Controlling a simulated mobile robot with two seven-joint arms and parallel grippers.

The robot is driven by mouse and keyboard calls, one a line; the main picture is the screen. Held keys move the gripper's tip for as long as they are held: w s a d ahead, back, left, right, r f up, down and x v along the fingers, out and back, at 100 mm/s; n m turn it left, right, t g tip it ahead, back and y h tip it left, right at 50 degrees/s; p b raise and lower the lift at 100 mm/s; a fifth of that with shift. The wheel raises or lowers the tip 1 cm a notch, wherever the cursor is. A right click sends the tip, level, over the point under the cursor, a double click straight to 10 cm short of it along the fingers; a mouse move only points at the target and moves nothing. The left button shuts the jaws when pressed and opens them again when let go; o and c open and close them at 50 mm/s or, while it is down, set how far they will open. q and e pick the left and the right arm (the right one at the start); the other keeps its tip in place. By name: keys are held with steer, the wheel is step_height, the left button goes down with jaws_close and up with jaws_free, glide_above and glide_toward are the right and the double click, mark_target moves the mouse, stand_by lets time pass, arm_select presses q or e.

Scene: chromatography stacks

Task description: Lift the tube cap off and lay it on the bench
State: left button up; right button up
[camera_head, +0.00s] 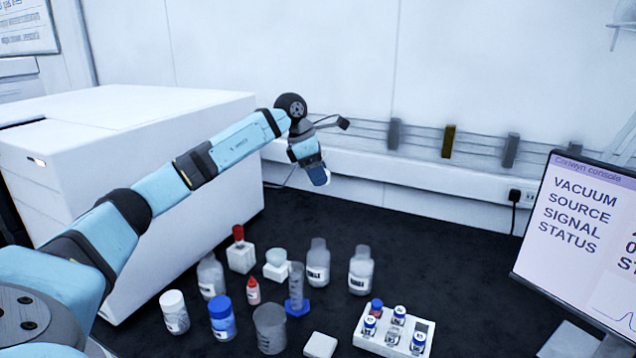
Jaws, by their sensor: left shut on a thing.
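My left gripper (313,168) hangs over the back of the black bench, in front of the wall. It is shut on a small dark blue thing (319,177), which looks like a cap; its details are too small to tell. It is well above the bench and apart from everything there. A white rack (371,345) at the front right holds several small tubes with blue or white tops (369,325). I cannot tell which of them, if any, is without its cap. The black bench (460,290) shows bare to the right of the rack. My right gripper is out of view.
Several bottles and jars stand left of the rack, among them a clear bottle (360,270), a blue jar (222,318) and a grey beaker (269,330). A red-topped item (238,233) sits on a white block. A white cabinet (130,150) stands left, a console screen (585,240) right.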

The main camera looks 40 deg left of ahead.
arm_select(q)
steer(key=shift+r+p, duration=1.6)
steer(key=shift+r, duration=0.35)
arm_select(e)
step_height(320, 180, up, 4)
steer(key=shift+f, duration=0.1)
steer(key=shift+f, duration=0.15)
arm_select(q)
steer(key=shift+f, duration=0.1)
